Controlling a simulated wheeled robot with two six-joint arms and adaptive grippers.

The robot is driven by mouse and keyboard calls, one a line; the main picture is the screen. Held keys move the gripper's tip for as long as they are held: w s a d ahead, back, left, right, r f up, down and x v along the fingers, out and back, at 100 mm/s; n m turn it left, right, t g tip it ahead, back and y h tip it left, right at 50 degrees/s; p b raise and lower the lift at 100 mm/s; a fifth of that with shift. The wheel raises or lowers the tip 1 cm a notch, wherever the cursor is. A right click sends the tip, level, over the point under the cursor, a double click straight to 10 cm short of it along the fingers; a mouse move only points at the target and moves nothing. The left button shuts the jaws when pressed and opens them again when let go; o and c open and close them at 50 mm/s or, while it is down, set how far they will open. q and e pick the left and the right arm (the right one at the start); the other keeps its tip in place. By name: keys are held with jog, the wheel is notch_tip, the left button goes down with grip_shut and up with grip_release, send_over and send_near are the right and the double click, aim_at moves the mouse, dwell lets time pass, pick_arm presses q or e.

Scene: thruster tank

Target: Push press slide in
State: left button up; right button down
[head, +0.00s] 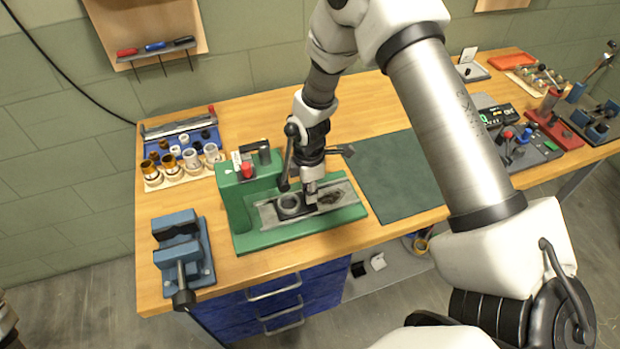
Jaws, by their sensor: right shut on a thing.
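The green press (240,205) stands on the wooden workbench, with a red button and a dark block on its upper left part. Its grey slide (333,193) lies in a channel along the green base, with a round ring-shaped seat (290,205) at its left. My right gripper (311,203) reaches down from above to the slide, just right of the round seat. It is shut on the slide; the exact contact is small and partly hidden by the fingers.
A blue vise (180,250) stands at the front left. Behind it is a rack of several cups (180,165). A dark green mat (395,175) lies clear to the right of the press. Red and black devices (520,145) fill the bench's right end.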

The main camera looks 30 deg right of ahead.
jog(key=shift+s+d, duration=0.1)
jog(key=shift+s, duration=0.05)
jog(key=c, duration=1.1)
grip_release()
jog(key=shift+a, duration=0.3)
jog(key=shift+o, duration=0.4)
jog(key=shift+w+a, duration=0.15)
jog(key=shift+w, duration=0.05)
jog(key=shift+d+r, duration=0.1)
jog(key=shift+d, duration=0.15)
jog(key=shift+r, duration=0.35)
notch_tip(320, 180, up, 11)
jog(key=shift+a, duration=0.15)
